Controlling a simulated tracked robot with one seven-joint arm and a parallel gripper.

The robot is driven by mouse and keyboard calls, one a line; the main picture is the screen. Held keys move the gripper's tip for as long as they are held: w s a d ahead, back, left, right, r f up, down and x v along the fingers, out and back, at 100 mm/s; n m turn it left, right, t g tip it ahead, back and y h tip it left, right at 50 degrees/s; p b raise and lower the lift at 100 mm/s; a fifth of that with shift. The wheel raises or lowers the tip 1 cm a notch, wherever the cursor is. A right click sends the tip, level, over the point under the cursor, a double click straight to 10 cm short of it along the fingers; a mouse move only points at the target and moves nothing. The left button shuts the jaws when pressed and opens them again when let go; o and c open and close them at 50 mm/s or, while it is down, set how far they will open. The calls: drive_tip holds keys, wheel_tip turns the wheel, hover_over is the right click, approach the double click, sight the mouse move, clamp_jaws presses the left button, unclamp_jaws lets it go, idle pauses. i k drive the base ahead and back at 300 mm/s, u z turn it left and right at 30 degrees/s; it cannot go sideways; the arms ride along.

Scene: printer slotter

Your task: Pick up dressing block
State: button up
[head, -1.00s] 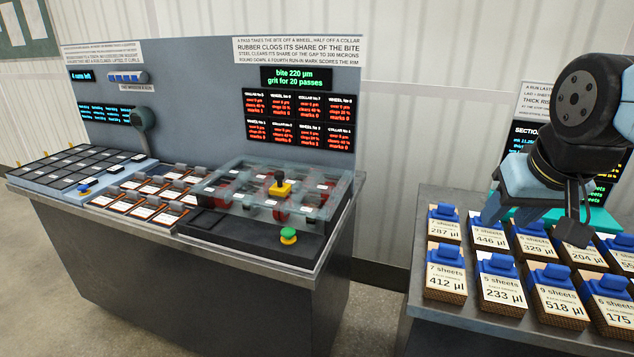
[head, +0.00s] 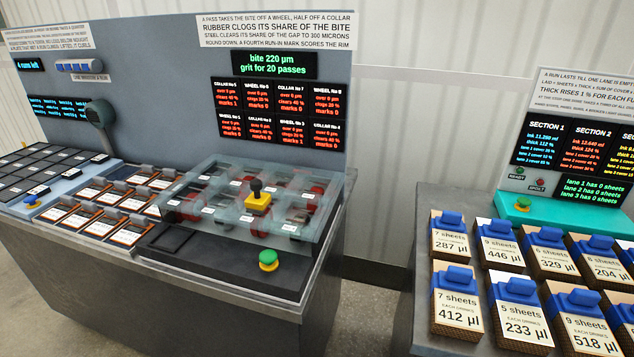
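No object in the head view carries a readable "dressing block" label, so I cannot tell for certain which one it is. A small yellow block with a black knob (head: 258,197) sits upright on the clear cover (head: 225,215) of the left bench, over several red and grey wheels. A grey rounded piece (head: 100,113) shows at the bench's back panel, above the rows of plates. My gripper is outside the view, so its state is hidden.
A green button (head: 268,260) stands on the black front strip of the left bench (head: 200,300). The right table (head: 445,190) holds several sheet stacks with blue tops (head: 458,300), and a teal console (head: 540,215) behind them. A floor gap (head: 372,310) separates the two.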

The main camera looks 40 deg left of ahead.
sight(258, 201)
drive_tip(key=z, duration=0.85)
drive_tip(key=k, duration=2.65)
drive_tip(key=u, duration=1.6)
drive_tip(key=i, duration=1)
drive_tip(key=z, duration=0.1)
